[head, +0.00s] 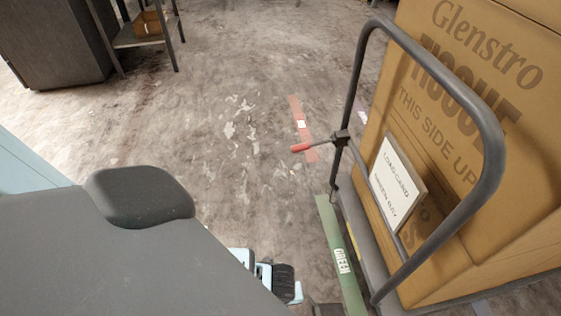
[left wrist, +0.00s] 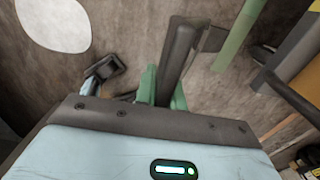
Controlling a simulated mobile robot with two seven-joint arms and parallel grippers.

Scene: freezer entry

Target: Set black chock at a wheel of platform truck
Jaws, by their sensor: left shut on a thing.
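The platform truck (head: 487,140) stands at the right in the head view, loaded with cardboard boxes; its grey handle frame rises toward me. Its lower edge and dark undercarriage parts show at the right of the left wrist view (left wrist: 285,92); which part is a wheel is hard to tell. My left gripper (left wrist: 163,90), with green fingers, is shut on a dark piece, the black chock (left wrist: 178,58), which is held upright and apart from the truck. In the head view, light blue and black arm parts of mine show at the bottom; the chock is not clear there. My right gripper is not identifiable.
A red-tipped lever (head: 302,148) juts left from the handle. A red floor strip (head: 296,112) lies beyond. A metal shelf (head: 140,38) stands at upper left; the middle floor is clear.

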